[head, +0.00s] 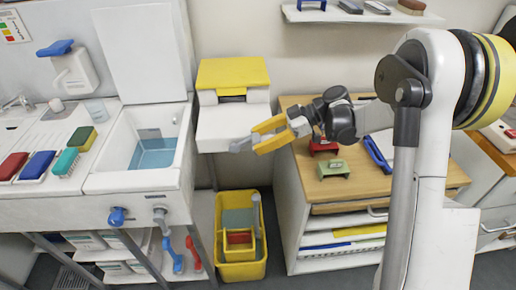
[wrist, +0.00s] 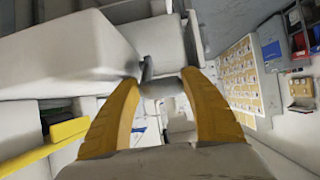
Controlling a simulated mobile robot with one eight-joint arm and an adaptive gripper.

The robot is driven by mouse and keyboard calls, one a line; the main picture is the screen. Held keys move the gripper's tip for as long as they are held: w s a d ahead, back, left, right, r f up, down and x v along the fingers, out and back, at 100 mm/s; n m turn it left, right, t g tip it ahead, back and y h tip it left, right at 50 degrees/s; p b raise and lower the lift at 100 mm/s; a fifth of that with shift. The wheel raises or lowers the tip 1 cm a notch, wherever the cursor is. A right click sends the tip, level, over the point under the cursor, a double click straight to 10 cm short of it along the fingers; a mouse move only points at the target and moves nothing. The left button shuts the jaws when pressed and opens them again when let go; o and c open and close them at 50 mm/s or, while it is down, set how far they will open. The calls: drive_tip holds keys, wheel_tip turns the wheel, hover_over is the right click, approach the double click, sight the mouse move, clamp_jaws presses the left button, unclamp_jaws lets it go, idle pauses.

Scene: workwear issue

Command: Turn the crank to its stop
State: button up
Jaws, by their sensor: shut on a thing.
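The crank (head: 240,146) is a small grey handle at the lower right side of a white dispenser (head: 220,128) with a yellow top. My gripper (head: 257,138) has yellow fingers and is shut on the crank's handle, reaching it from the right. In the wrist view, the crank's grey round grip (wrist: 163,88) lies between my two yellow fingers (wrist: 160,95). A short grey crank arm rises from the grip beside the white housing (wrist: 70,68). The crank's stop cannot be made out.
A white sink (head: 150,150) stands left of the dispenser. A yellow bucket (head: 243,262) is on the floor below. A wooden-topped cabinet (head: 345,185) with red and green items stands close on the right. A wall shelf (head: 360,17) runs above.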

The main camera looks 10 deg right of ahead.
drive_tip(key=shift+s+d+f, duration=0.1)
drive_tip(key=shift+s+f, duration=0.2)
drive_tip(key=o, duration=1.2)
drive_tip(key=shift+o, duration=0.2)
drive_tip(key=shift+s+r, duration=0.15)
drive_tip(key=shift+s, duration=0.05)
drive_tip(key=shift+w, duration=0.15)
